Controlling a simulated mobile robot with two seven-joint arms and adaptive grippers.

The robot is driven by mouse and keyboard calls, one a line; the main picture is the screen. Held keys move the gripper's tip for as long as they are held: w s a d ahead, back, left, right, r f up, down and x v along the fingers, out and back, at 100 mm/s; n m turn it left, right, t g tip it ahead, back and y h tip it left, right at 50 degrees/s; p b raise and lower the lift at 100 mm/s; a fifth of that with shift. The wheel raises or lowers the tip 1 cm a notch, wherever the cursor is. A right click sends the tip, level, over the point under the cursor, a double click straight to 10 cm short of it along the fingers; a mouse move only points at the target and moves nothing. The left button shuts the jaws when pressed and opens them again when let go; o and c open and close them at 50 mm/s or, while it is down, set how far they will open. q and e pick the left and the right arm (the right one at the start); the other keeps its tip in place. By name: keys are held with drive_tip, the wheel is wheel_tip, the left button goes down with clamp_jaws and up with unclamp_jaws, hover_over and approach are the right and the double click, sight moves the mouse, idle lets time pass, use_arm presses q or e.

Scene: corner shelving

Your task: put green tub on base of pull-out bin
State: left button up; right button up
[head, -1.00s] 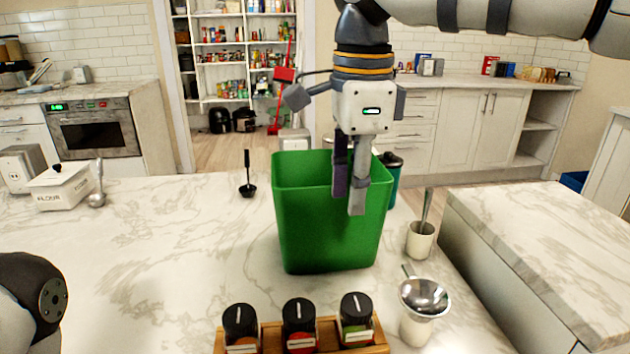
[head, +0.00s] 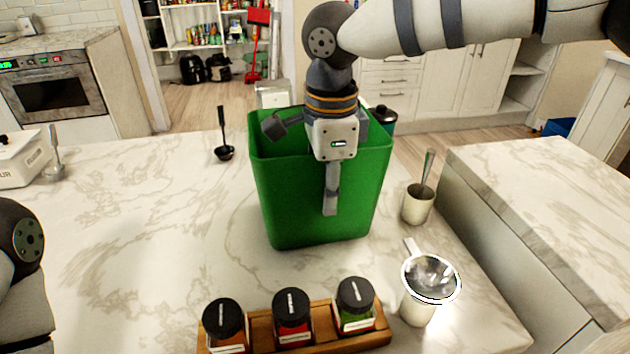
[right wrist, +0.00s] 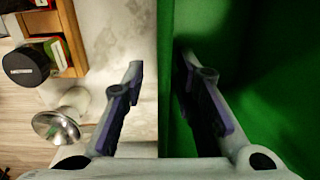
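The green tub (head: 283,205) stands upright and open-topped on the marble counter. My right gripper (head: 331,192) reaches down over the tub's near wall. One finger shows outside the wall in the head view; the other is hidden inside. In the right wrist view my right gripper (right wrist: 160,90) has its fingers apart, with the wall's edge between them, the left finger over the counter and the right one inside the green tub (right wrist: 245,60). Contact with the wall is not clear. My left gripper is out of view. I cannot identify the pull-out bin.
A wooden rack (head: 262,329) with three spice jars is in front of the tub. To its right are a cup with a strainer (head: 430,278) and a utensil cup (head: 418,203). The left counter is mostly clear.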

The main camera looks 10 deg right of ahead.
drive_tip(key=shift+f, duration=0.2)
clamp_jaws()
drive_tip(key=shift+w+r, duration=0.1)
